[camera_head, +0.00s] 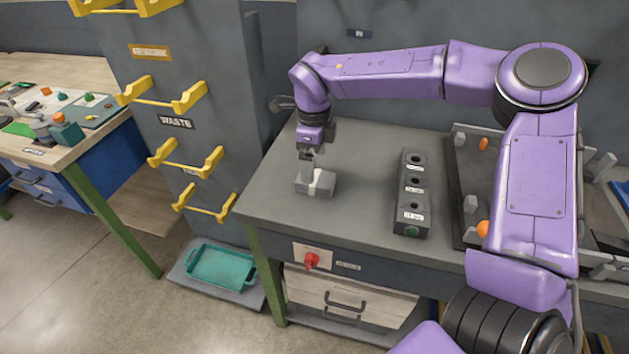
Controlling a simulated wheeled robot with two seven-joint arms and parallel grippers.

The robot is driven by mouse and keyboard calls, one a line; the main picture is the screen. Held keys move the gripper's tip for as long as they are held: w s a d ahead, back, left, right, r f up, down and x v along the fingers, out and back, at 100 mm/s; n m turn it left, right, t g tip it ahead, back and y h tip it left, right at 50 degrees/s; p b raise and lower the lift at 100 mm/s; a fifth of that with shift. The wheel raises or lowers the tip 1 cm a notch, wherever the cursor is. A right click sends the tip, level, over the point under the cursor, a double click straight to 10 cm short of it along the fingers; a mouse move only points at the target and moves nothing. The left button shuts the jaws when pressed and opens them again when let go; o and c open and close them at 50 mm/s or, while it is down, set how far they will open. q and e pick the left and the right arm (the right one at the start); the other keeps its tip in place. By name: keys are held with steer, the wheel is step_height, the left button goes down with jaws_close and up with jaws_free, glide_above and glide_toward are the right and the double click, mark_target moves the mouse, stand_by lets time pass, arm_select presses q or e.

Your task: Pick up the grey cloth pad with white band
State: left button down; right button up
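The grey cloth pad with white band (328,186) is a small block at the left part of the grey bench top. Its white band shows on its upper side. My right gripper (307,172) comes down over the pad from above, with its fingers at the pad's back left part. The fingers overlap the pad in the picture, and I cannot tell whether they are closed on it. I also cannot tell whether the pad rests on the bench or is slightly lifted. My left gripper is not in view.
A dark block with several round holes (411,205) stands right of the pad. A dark tray (456,185) with grey and orange pieces lies further right, partly hidden by my arm. A red knob (311,261) is on the bench front. Bench top around the pad is clear.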

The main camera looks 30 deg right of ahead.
steer(key=f, duration=0.3)
steer(key=f+p, duration=0.1)
steer(key=f, duration=0.1)
steer(key=shift+d+f, duration=0.15)
steer(key=shift+d, duration=0.1)
steer(key=c, duration=1.1)
steer(key=shift+c, duration=0.2)
steer(key=shift+r, duration=0.45)
step_height(320, 180, up, 3)
steer(key=shift+s+f, duration=0.1)
steer(key=shift+s, duration=0.05)
steer(key=s+r, duration=0.1)
steer(key=r, duration=0.1)
steer(key=s+d+r+b, duration=0.1)
steer(key=s+r, duration=0.1)
steer(key=shift+s+r, duration=0.15)
steer(key=shift+s, duration=0.1)
steer(key=s+d+r, duration=0.2)
steer(key=s+r, duration=0.3)
steer(key=s, duration=0.4)
steer(key=shift+s+d+p, duration=0.25)
steer(key=shift+s+p, duration=0.1)
